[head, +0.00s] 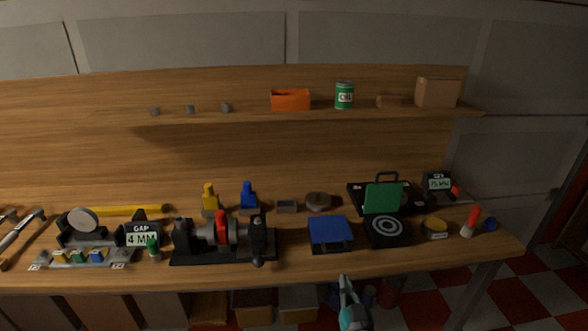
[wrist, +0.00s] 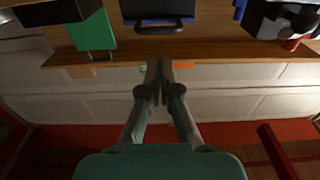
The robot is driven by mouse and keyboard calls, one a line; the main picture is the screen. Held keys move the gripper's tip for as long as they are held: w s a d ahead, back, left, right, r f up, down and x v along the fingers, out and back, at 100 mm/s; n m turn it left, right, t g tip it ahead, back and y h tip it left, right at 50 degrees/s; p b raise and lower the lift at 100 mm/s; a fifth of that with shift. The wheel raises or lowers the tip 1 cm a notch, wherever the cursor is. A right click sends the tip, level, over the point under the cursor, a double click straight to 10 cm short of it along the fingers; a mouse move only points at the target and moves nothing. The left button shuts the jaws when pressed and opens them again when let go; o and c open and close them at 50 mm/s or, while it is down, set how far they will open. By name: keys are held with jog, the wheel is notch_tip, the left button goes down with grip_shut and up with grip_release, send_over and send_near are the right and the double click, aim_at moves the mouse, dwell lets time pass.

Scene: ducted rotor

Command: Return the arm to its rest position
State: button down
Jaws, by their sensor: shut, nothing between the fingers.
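My gripper (head: 345,281) is in the lower middle of the head view, in front of the workbench's front edge, with the teal part of my arm below it. It also shows in the wrist view (wrist: 159,68), where its two fingers meet at the tips, shut and empty. The wooden workbench (head: 400,262) lies beyond it. The nearest things on the bench are a blue panel on a dark stand (head: 330,232) and a black base with a white ring target and a green upright panel (head: 383,197). The gripper appears apart from both.
A black vise-like fixture with a red part (head: 222,232) stands left of centre. A "GAP 4 MM" display (head: 141,236) and a hammer (head: 22,229) are farther left. A shelf (head: 240,119) holds an orange bin (head: 290,100) and a green can (head: 344,95). Boxes (head: 298,303) stand under the bench.

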jog(key=s+f+g, duration=0.1)
jog(key=s+f, duration=0.3)
jog(key=s, duration=0.9)
jog(key=s+f+g, duration=0.1)
jog(key=s+f, duration=0.3)
jog(key=s, duration=0.9)
jog(key=s+r, duration=0.4)
jog(key=s, duration=0.7)
jog(key=s+r+g, duration=0.1)
jog(key=s+r, duration=0.3)
jog(key=s, duration=0.7)
jog(key=shift+r+g, duration=0.25)
jog(key=shift+g, duration=0.05)
